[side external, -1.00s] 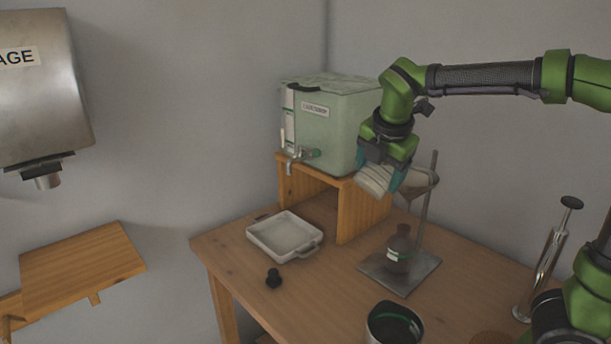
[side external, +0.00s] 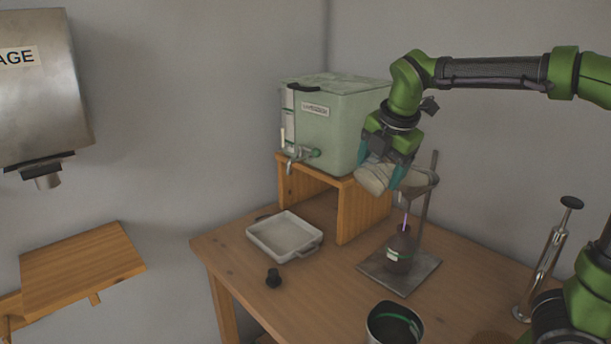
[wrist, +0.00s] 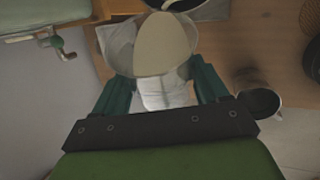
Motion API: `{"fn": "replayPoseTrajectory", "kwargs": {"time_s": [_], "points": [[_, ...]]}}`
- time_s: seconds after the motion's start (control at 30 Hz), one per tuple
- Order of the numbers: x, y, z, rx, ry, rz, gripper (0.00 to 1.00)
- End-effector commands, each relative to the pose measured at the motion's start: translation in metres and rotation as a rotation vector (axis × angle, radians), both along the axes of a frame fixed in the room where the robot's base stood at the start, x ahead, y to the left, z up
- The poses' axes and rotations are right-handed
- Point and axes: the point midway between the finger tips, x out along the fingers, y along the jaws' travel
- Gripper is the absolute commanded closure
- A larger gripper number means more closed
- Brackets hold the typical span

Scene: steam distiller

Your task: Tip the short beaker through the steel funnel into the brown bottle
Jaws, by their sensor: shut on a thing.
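My gripper (side external: 384,166) is shut on the short beaker (side external: 373,179) and holds it tipped well over beside the steel funnel (side external: 423,180). In the wrist view the beaker (wrist: 163,92) lies between my gripper's teal fingers (wrist: 163,88), with pale liquid inside reaching toward its lip. A pale stream runs from the lip over the dark funnel at the top edge. The funnel sits in a stand above the brown bottle (side external: 400,252). A thin pinkish-purple line shows between the funnel and the bottle's neck. The bottle stands upright on the stand's plate (side external: 421,270).
A dark cup (side external: 394,327) stands in front, a metal plunger device (side external: 549,257) at right. A green tank (side external: 345,120) stands on a wooden riser behind.

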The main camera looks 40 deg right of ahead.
Motion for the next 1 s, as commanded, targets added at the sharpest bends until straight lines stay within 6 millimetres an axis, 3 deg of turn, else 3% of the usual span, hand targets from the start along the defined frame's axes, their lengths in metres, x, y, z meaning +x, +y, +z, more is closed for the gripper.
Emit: {"fn": "replayPoseTrajectory", "kwargs": {"time_s": [1.0], "points": [[-0.0002, -0.0017, 0.0046, 0.060, -0.010, 0.000, 0.71]]}}
